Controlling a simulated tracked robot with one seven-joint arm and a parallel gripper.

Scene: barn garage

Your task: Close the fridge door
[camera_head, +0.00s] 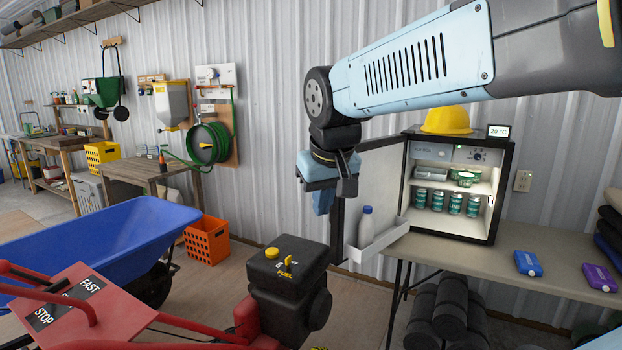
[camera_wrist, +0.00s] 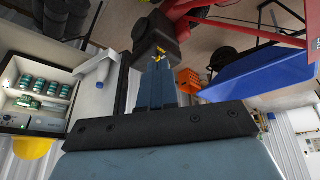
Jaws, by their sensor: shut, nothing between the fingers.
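A small black fridge (camera_head: 504,190) with a lit white inside stands on the folding table. Its door (camera_head: 374,184) is swung wide open to the left, with a white bottle (camera_head: 365,227) in the door shelf (camera_head: 388,239). Cans and tubs sit on the inside shelves. My gripper (camera_head: 325,202) points down at the left of the door, near its outer side; contact cannot be told. In the wrist view my gripper (camera_wrist: 157,80) is shut and empty, with the open door (camera_wrist: 104,97) and the fridge interior (camera_wrist: 38,88) to its left.
The folding table (camera_head: 560,262) holds a blue pack (camera_head: 528,263) and a purple pack (camera_head: 599,277). A yellow hard hat (camera_head: 446,120) and a temperature display (camera_head: 497,131) sit on the fridge. A blue wheelbarrow (camera_head: 110,235), a red machine with a black engine (camera_head: 287,280) and an orange crate (camera_head: 207,240) stand left.

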